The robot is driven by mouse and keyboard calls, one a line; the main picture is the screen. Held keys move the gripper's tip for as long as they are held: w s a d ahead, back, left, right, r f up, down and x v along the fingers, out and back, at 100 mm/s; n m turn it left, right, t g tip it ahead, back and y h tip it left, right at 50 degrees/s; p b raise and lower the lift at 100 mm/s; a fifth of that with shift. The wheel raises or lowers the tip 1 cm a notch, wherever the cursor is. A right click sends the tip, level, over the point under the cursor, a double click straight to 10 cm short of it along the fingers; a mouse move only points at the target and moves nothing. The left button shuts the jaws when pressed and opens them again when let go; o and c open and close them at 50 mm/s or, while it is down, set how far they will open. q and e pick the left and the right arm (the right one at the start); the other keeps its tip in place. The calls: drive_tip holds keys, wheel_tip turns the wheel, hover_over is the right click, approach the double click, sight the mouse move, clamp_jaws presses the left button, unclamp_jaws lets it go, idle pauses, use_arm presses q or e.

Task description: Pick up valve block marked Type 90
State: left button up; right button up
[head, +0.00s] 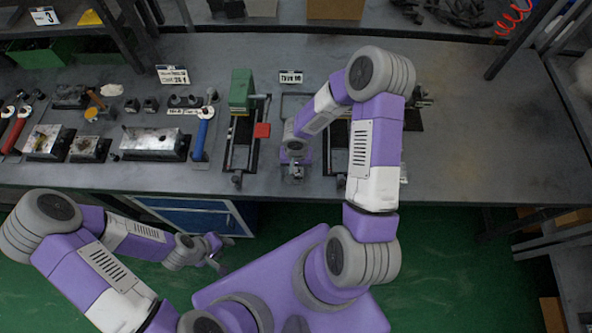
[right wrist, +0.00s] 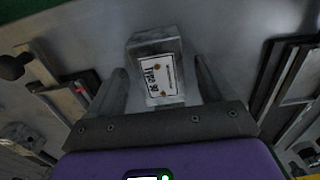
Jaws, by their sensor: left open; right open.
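The valve block (right wrist: 158,68) is a grey metal block with a white label that reads Type 90 in the right wrist view. It sits on the grey bench top, between the two spread fingers of my right gripper (right wrist: 161,82). The gripper is open, with a visible gap on each side of the block. In the head view my right gripper (head: 293,172) is low over the front of the bench, and I cannot make out the block apart from it. My left gripper (head: 217,252) is open and empty, in front of the bench over the green floor.
Metal blocks (head: 154,143) and tools lie further left. The bench's right side (head: 480,140) is clear.

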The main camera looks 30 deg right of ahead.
drive_tip(key=shift+f, duration=0.5)
drive_tip(key=shift+r, duration=0.1)
drive_tip(key=c, duration=1.4)
